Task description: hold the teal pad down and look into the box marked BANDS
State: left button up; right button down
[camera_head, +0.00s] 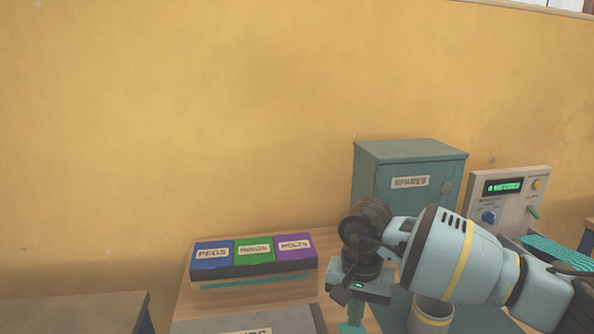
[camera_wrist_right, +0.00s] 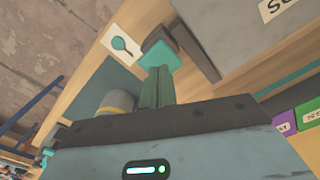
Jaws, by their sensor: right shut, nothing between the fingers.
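The grey box (camera_head: 205,327) is cut off by the bottom edge of the head view; the letters on its label that show fit BANDS. In the right wrist view the grey box (camera_wrist_right: 235,45) fills the top right, its label partly cut off, and its inside does not show. My right gripper (camera_head: 353,325) is shut and empty, pointing down to the right of the box. In the wrist view a teal square, apparently the teal pad (camera_wrist_right: 166,51), is right at my fingertips; I cannot tell whether they touch it. My left gripper is out of view.
A rack of blue PEGS, green and purple bins (camera_head: 253,269) stands behind the grey box. A teal SPARES cabinet (camera_head: 375,170) and a control panel (camera_head: 510,205) stand behind my right arm. A grey cup (camera_head: 430,319) is close under that arm.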

aim_at(353, 330)
jog(key=shift+r+p, duration=0.3)
jog(key=shift+r, duration=1.6)
jog(key=shift+r+p, duration=0.3)
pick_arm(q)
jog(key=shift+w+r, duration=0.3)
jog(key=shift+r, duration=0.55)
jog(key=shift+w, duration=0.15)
